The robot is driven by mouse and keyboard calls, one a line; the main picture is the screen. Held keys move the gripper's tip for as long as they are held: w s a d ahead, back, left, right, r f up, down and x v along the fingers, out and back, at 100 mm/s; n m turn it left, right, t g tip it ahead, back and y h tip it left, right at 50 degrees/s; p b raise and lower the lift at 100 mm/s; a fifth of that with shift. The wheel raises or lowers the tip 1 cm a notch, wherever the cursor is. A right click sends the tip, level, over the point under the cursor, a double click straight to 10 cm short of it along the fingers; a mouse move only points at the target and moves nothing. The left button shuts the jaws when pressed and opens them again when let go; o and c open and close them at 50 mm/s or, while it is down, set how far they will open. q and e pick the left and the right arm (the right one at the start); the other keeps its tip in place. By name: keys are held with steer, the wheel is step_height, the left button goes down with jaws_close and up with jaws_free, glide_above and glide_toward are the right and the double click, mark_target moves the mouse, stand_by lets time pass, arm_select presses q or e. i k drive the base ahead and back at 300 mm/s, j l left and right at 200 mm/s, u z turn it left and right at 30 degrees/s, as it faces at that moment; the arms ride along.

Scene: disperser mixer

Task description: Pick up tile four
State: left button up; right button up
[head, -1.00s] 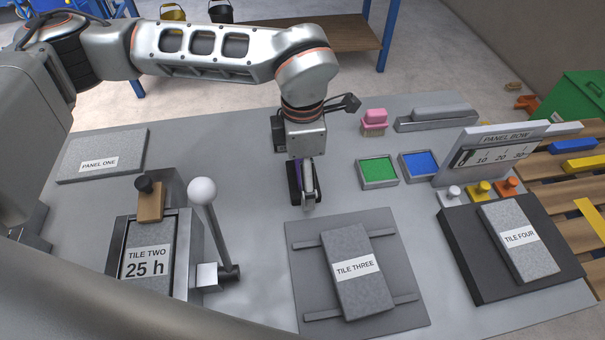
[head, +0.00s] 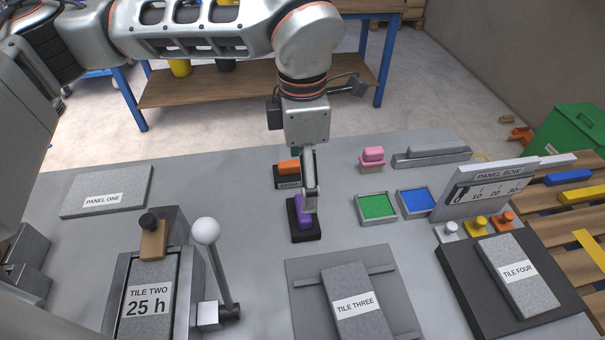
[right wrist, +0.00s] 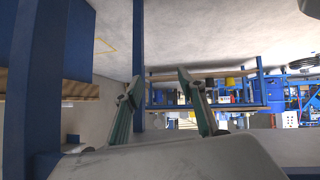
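Tile four (head: 518,274) is a grey speckled slab with a white label. It lies tilted on a dark grey block (head: 462,262) at the right of the table in the head view. My left gripper (head: 310,205) points down over a purple block on a black base (head: 303,220), well left of tile four. Its fingers show edge-on, so their gap and any contact with the block are hidden. My right gripper (right wrist: 160,102) shows only in the right wrist view. Its fingers are apart with nothing between them, facing shelves and the room.
Tile three (head: 358,302) lies on a grey mat left of tile four. The panel box (head: 490,190) stands behind tile four, with coloured knobs in front. Green (head: 377,207) and blue (head: 417,202) trays sit mid-table. A lever with a white ball (head: 206,231) stands at left.

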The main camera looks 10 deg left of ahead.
mark_target(527, 294)
steer(key=k+l, duration=0.15)
steer(key=k, duration=0.35)
steer(key=k+l, duration=0.15)
steer(key=k, duration=0.35)
steer(key=k+l, duration=0.15)
steer(key=k, duration=0.3)
